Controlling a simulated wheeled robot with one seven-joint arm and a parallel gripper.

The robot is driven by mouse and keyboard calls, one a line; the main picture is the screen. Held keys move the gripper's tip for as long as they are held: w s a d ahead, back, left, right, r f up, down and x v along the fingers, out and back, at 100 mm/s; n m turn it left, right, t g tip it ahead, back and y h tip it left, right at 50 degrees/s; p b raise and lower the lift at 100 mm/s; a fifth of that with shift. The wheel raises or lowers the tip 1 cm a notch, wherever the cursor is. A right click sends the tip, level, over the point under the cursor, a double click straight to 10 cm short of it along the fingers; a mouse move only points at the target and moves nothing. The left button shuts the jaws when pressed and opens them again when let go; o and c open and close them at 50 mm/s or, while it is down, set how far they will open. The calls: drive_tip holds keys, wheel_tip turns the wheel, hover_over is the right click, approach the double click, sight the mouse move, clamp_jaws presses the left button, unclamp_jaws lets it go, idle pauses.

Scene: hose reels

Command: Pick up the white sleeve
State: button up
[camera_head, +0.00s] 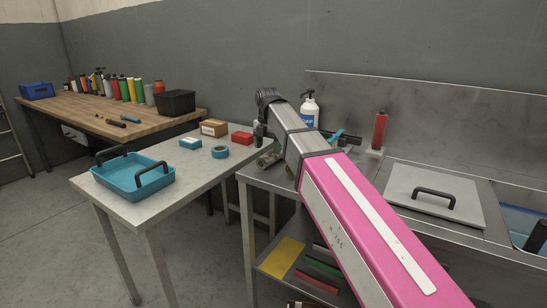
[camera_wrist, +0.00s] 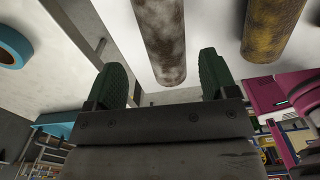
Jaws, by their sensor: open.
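A worn cylinder with white and rusty brown patches, which looks like the white sleeve (camera_wrist: 161,30), lies in the upper middle of the wrist view. My gripper (camera_wrist: 162,66) is open, its two green-padded fingers apart on either side of the sleeve's near end. Whether either pad touches it, I cannot tell. In the head view, greyish cylinders (camera_head: 268,159) lie at the table's right end, partly hidden by my arm; I cannot tell which is the white sleeve. A green finger of my gripper (camera_head: 258,133) shows just above them.
A yellow-brown rusty cylinder (camera_wrist: 271,28) lies right of the sleeve in the wrist view. The grey table (camera_head: 128,208) also holds a blue tray (camera_head: 133,181), a blue tape roll (camera_head: 220,152) and small boxes. A white bottle (camera_head: 309,112) stands behind my arm.

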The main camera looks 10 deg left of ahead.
sight(270, 152)
drive_tip(key=shift+d+f, duration=0.2)
drive_tip(key=shift+f, duration=1.1)
drive_tip(key=shift+d+f, duration=0.2)
drive_tip(key=shift+f, duration=1.1)
drive_tip(key=shift+w, duration=0.1)
drive_tip(key=c, duration=1)
